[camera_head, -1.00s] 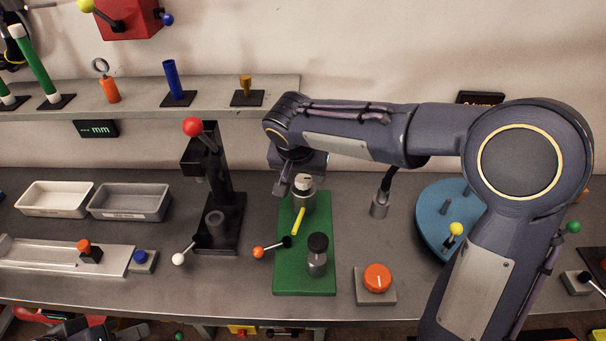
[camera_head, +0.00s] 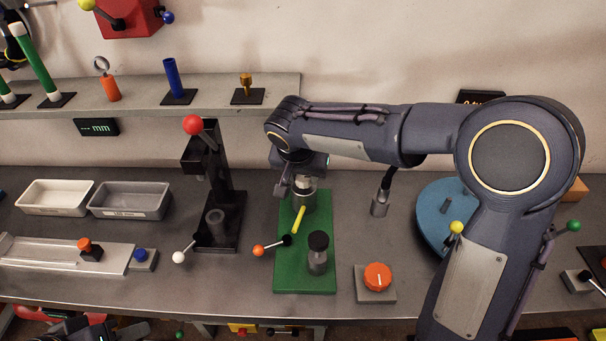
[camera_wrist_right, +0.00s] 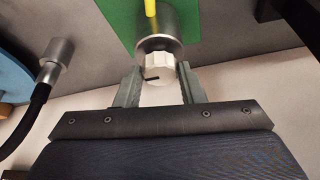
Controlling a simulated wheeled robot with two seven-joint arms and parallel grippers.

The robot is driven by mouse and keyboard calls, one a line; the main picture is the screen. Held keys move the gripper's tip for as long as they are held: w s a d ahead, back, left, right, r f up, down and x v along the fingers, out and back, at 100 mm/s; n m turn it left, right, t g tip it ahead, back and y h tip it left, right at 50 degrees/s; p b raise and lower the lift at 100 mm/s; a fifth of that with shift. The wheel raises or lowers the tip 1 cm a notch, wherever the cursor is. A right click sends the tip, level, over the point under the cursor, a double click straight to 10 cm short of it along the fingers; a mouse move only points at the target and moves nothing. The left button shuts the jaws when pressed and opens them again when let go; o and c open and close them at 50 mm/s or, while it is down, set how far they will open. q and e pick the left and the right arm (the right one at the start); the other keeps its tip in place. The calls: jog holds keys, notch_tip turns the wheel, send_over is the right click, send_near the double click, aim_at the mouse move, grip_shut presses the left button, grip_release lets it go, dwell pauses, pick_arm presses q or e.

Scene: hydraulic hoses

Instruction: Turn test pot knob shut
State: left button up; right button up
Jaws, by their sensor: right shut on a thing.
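The test pot is a grey metal cylinder (camera_head: 305,201) at the back of a green board (camera_head: 286,272). In the right wrist view its white faceted knob (camera_wrist_right: 160,66) with a dark mark sits on the metal body (camera_wrist_right: 164,43). My right gripper (camera_head: 299,188) comes down over the pot from above. In the right wrist view its two fingers (camera_wrist_right: 157,72) are on either side of the knob, shut on it. In the head view the gripper mostly hides the knob.
A yellow tube (camera_head: 298,218) and a black-capped cylinder (camera_head: 317,254) are on the green board. A black press stand (camera_head: 213,215) stands left of it. An orange knob (camera_head: 377,277) is to the right, with a hose end (camera_head: 380,203) and blue turntable (camera_head: 432,218) behind.

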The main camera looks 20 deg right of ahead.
jog(key=shift+a+f+m+h+b, duration=0.1)
jog(key=shift+m+h+b, duration=0.2)
jog(key=shift+m+b, duration=0.35)
jog(key=shift+w+m+b, duration=0.1)
jog(key=shift+m+b, duration=0.2)
jog(key=shift+m, duration=0.55)
jog(key=shift+a+m+g+h, duration=0.1)
jog(key=shift+m+g+h, duration=0.45)
jog(key=shift+m, duration=0.45)
jog(key=shift+w+m+g, duration=0.1)
jog(key=shift+m+g, duration=0.25)
jog(key=shift+m, duration=0.75)
jog(key=o, duration=1)
jog(key=shift+h, duration=0.25)
